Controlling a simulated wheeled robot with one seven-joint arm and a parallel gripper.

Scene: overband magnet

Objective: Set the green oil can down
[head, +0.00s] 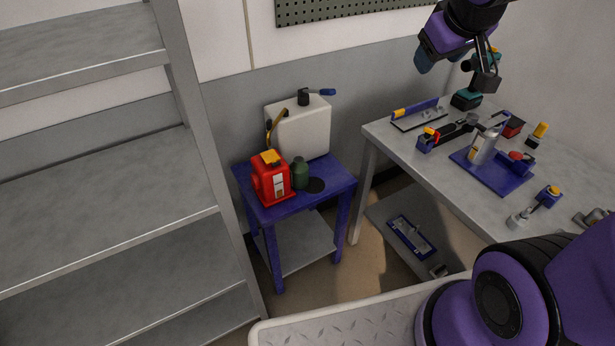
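A small dark green can (300,173), which looks like the green oil can, stands upright on the blue side table (270,213). It is close beside a red canister with a yellow cap (271,178), and a dark round patch (315,185) lies to its right. My gripper (486,80) is at the upper right, over the back of the grey workbench, well apart from the green can. I see no green can at the gripper. Its fingers are small and dark, and whether they are open or shut is unclear.
A white jug (303,128) stands behind on the side table. The workbench (408,148) holds several tools, a blue tray (490,178) with a silver can (482,148), and a teal tool (466,98) near my gripper. Grey shelves (110,190) at left are bare.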

